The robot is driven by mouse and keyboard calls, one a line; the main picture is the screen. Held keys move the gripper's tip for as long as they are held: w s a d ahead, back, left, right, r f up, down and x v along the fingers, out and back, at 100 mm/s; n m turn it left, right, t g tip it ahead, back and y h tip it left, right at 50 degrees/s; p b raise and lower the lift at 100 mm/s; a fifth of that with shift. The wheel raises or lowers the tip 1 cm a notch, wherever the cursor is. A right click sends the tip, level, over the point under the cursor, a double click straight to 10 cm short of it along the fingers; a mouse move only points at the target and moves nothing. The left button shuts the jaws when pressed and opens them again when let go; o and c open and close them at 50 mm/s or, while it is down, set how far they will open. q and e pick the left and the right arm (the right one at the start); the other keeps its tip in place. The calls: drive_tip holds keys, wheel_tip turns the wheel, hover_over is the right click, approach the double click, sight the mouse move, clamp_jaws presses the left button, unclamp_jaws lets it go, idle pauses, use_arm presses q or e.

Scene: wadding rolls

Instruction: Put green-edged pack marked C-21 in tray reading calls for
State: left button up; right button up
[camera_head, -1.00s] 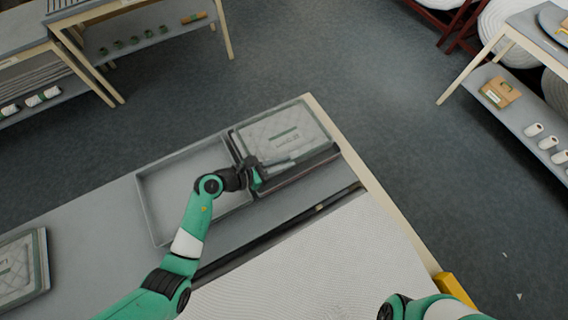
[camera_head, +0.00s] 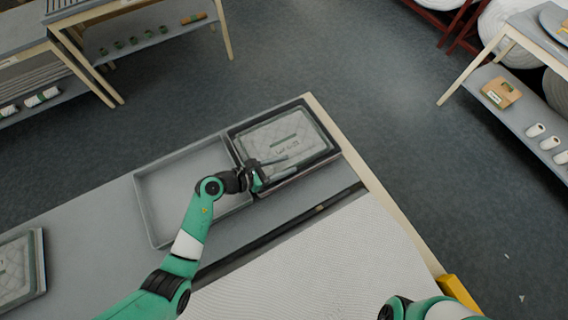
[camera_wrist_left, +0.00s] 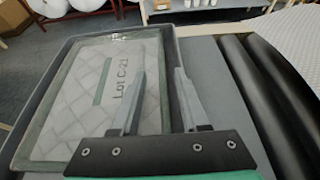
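The green-edged pack marked "Lot C-21" (camera_head: 288,138) lies in the right-hand grey tray (camera_head: 236,149), label up. In the left wrist view the pack (camera_wrist_left: 95,95) fills most of the tray (camera_wrist_left: 62,50). My left gripper (camera_head: 281,167) is at the tray's near edge, over the pack's near side. Its two fingers (camera_wrist_left: 162,85) are spread, one over the pack and one beside it near the tray wall, with nothing held between them. My right gripper is out of view; only part of my right arm shows at the bottom.
An empty grey tray (camera_head: 168,190) stands directly left of the filled one. Another pack (camera_head: 18,272) lies at the table's far left. Shelves stand across the floor.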

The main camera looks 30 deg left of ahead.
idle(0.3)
use_arm(q)
drive_tip(key=shift+r, duration=0.15)
drive_tip(key=shift+s+a+r+p, duration=0.9)
drive_tip(key=shift+s+r+p, duration=0.15)
drive_tip(key=shift+s+r, duration=0.15)
drive_tip(key=p+v, duration=0.1)
drive_tip(key=v, duration=0.7)
drive_tip(key=shift+s+a, duration=0.2)
drive_tip(key=shift+s, duration=0.1)
